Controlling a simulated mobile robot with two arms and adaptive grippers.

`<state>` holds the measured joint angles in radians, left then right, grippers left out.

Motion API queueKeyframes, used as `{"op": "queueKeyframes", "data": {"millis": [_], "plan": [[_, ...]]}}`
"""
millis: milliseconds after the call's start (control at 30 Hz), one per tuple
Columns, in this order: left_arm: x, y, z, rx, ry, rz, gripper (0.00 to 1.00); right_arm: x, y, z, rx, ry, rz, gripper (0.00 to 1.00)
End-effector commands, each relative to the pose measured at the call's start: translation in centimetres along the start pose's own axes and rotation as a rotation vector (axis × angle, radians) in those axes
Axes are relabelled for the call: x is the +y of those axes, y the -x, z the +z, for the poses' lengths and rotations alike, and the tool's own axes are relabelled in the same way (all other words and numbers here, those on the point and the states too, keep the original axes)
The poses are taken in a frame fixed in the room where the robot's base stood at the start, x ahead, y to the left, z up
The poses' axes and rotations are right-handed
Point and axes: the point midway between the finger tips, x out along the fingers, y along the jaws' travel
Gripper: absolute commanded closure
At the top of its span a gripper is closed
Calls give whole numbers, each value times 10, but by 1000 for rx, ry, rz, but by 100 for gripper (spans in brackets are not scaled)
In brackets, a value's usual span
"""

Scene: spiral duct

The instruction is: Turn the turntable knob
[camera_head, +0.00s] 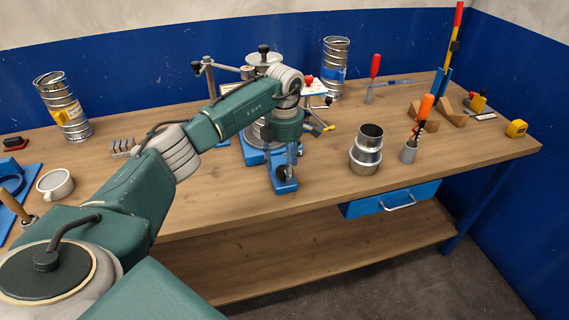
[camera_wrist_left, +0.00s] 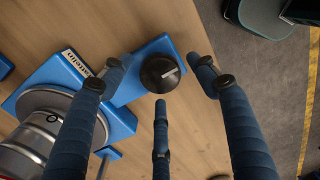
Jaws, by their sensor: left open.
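The turntable knob (camera_wrist_left: 160,73) is round and black with a white mark, on a blue base plate (camera_wrist_left: 130,85) with a white label. In the head view the blue base (camera_head: 285,187) sticks out near the table's front edge, and the knob (camera_head: 281,173) is partly hidden by my gripper. My left gripper (camera_head: 290,166) points down over it. In the left wrist view its three blue fingers (camera_wrist_left: 158,80) are spread open around the knob. I cannot tell if any finger touches it. A silver duct part (camera_wrist_left: 35,130) stands on the turntable. My right gripper is not in view.
A metal duct collar (camera_head: 366,150) and a cup with an orange-handled tool (camera_head: 410,150) stand to the right. Spiral ducts (camera_head: 62,107) (camera_head: 334,70) stand behind. A white mug (camera_head: 55,184) is at the left.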

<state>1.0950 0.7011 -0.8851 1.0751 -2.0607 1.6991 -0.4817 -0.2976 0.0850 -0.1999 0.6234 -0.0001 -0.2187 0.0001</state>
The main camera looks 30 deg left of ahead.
Motion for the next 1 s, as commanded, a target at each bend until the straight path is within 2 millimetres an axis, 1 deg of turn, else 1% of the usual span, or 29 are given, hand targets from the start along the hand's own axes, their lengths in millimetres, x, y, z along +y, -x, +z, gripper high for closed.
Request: {"op": "queueKeyframes", "data": {"millis": [100, 333, 367, 400, 467, 500, 567, 833, 1000], "plan": [[0, -5, 0, 0, 0, 0, 40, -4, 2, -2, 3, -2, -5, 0], [0, -6, 0, 0, 0, 0, 40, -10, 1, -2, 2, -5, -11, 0], [0, -6, 0, 0, 0, 0, 44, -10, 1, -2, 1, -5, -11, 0], [0, -6, 0, 0, 0, 0, 52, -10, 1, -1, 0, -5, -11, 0], [0, -5, 0, 0, 0, 0, 64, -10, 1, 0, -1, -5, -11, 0], [0, -5, 0, 0, 0, 0, 72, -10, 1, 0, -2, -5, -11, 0], [0, -5, 0, 0, 0, 0, 84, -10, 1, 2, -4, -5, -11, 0], [0, -5, 0, -1, 19, 0, 85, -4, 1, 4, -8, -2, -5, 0], [0, -5, 0, 0, 82, 0, 85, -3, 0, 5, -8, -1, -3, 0]]}}
